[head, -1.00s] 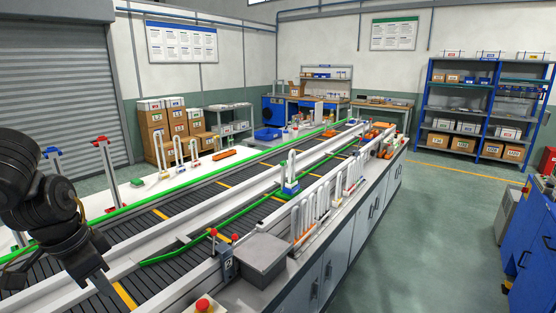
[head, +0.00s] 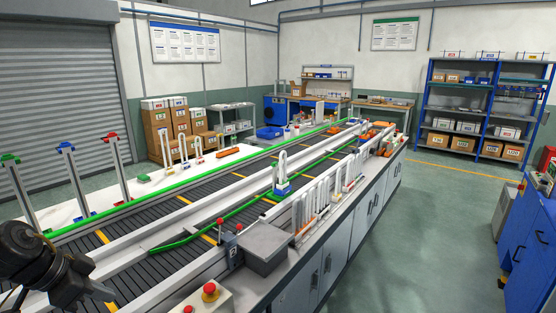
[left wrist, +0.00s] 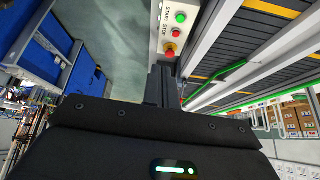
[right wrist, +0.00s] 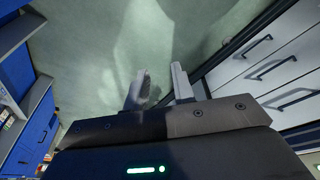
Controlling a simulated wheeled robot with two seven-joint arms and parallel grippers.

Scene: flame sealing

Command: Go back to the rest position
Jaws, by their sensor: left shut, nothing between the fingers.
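My left gripper (head: 102,291) is low at the left edge of the head view, over the near end of the conveyor (head: 130,282). In the left wrist view its fingers (left wrist: 160,85) are together with nothing between them. My right gripper does not show in the head view. In the right wrist view its two pale fingers (right wrist: 160,88) are apart and empty, above the green floor (right wrist: 105,60). No object is held by either gripper.
A control box with a red button (head: 210,291) and a grey box (head: 265,246) stand along the conveyor's near side. Posts with coloured tops (head: 66,147) stand at the left. Blue cabinets (head: 530,245) are at the right. The floor (head: 430,230) between is clear.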

